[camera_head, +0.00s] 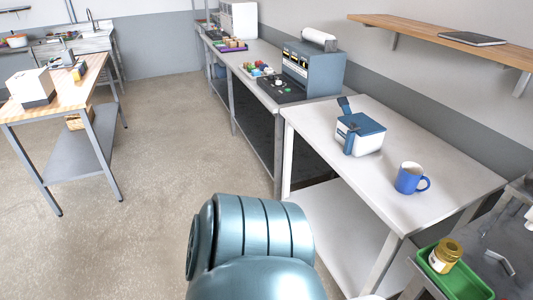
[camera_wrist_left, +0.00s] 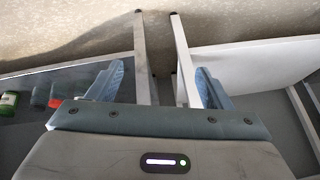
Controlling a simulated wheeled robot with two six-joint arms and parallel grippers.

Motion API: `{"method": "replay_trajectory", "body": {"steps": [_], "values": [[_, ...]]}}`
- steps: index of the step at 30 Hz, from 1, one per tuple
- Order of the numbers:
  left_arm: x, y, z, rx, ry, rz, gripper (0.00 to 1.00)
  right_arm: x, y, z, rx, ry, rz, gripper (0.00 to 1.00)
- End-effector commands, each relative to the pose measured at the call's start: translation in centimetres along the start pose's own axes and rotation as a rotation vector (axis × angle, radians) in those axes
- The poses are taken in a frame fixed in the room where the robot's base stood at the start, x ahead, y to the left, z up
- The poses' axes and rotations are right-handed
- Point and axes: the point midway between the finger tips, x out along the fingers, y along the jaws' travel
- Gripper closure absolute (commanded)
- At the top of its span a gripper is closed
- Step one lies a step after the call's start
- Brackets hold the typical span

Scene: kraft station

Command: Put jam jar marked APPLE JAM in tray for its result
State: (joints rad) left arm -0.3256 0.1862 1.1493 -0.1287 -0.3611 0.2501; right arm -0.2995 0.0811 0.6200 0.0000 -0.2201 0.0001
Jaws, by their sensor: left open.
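A jar (camera_head: 444,256) with a gold-coloured lid and a pale label stands in a green tray (camera_head: 473,284) at the lower right of the head view. The label is too small to read, so I cannot tell whether it says APPLE JAM. My left gripper (camera_wrist_left: 160,86) is open in the left wrist view, with its two blue fingers wide apart and nothing between them. It points down over floor and table frames, and no jar is between its fingers. My right gripper is in neither view.
A white table (camera_head: 440,180) holds a blue mug (camera_head: 410,178) and a white-and-blue device (camera_head: 360,134). A wooden-topped table (camera_head: 60,92) stands at the left. Bare floor (camera_head: 160,150) lies between. Green (camera_wrist_left: 9,100) and red (camera_wrist_left: 55,103) items show in the left wrist view.

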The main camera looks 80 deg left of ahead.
Motion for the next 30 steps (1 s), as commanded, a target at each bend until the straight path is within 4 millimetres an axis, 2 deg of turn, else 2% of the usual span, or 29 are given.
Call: {"method": "replay_trajectory", "body": {"steps": [1,3,6,9,10,12,15,22,27,30], "values": [[0.8,1.2,4.7,0.008,-0.075,0.016,0.27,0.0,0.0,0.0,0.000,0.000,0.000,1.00],[1.3,2.7,10.3,0.025,-0.159,0.039,0.27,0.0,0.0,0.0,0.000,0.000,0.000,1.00],[1.1,4.7,16.9,0.046,-0.258,0.069,0.27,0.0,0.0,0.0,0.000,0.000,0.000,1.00],[0.4,6.0,21.4,0.061,-0.325,0.091,0.27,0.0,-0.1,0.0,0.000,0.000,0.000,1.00],[0.2,6.3,22.4,0.064,-0.339,0.096,0.27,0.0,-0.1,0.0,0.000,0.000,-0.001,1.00],[-0.2,6.8,23.9,0.070,-0.362,0.104,0.27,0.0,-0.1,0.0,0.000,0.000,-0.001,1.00],[-0.4,7.1,24.7,0.074,-0.375,0.109,0.27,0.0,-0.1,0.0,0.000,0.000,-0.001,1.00],[-0.4,7.1,24.8,0.074,-0.375,0.108,0.27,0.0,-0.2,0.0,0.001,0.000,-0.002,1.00],[1.1,7.3,25.5,0.074,-0.375,0.108,0.27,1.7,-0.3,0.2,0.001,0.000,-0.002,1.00],[1.1,7.3,25.5,0.074,-0.375,0.108,0.27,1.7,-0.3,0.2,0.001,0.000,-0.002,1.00]]}}
